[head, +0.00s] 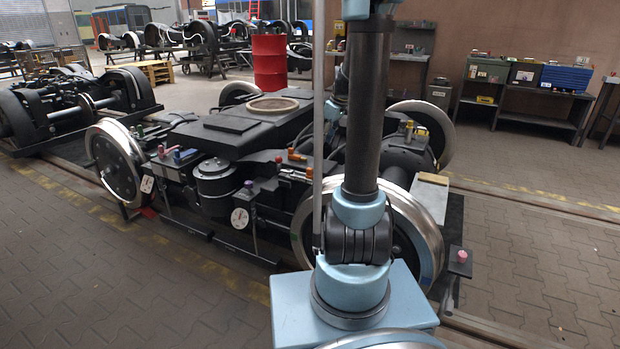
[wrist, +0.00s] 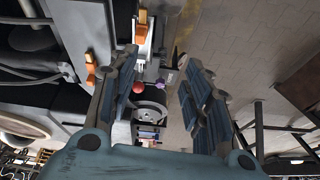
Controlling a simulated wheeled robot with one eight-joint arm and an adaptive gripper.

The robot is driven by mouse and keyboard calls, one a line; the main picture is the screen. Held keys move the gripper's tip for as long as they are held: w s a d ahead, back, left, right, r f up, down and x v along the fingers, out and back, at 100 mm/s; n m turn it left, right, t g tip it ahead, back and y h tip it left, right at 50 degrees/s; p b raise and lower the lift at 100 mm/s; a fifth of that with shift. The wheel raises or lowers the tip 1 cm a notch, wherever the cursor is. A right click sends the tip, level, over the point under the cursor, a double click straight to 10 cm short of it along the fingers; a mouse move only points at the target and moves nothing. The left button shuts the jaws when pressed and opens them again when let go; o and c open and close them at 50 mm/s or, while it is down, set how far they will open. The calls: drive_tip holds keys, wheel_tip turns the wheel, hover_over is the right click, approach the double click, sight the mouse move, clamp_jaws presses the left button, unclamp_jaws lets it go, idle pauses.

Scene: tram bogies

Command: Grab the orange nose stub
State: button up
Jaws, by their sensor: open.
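Several orange pieces show on the bogie (head: 230,140), and I cannot tell for sure which one is the nose stub. In the wrist view one orange piece (wrist: 141,32) stands on a light plate beyond the left fingertip. Two smaller orange pieces (wrist: 90,79) sit further left on the dark frame. In the head view small orange pieces (head: 294,155) show on the frame left of my arm. My gripper (wrist: 161,58) is open, with nothing held between its fingers. Its fingers are apart from the orange pieces. The gripper cannot be made out in the head view.
A red knob (wrist: 138,88) and a purple piece (wrist: 160,84) lie in view between the fingers. Large wheels (head: 118,165), a dial gauge (head: 240,218) and a red drum (head: 270,62) stand around. Paved floor (head: 540,240) is clear at the right.

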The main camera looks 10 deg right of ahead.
drive_tip(key=n, duration=0.1)
approach(310, 168)
drive_tip(key=x, duration=1)
drive_tip(key=shift+s+a+f, duration=0.1)
drive_tip(key=shift+a+f, duration=0.05)
idle(0.4)
drive_tip(key=c, duration=1)
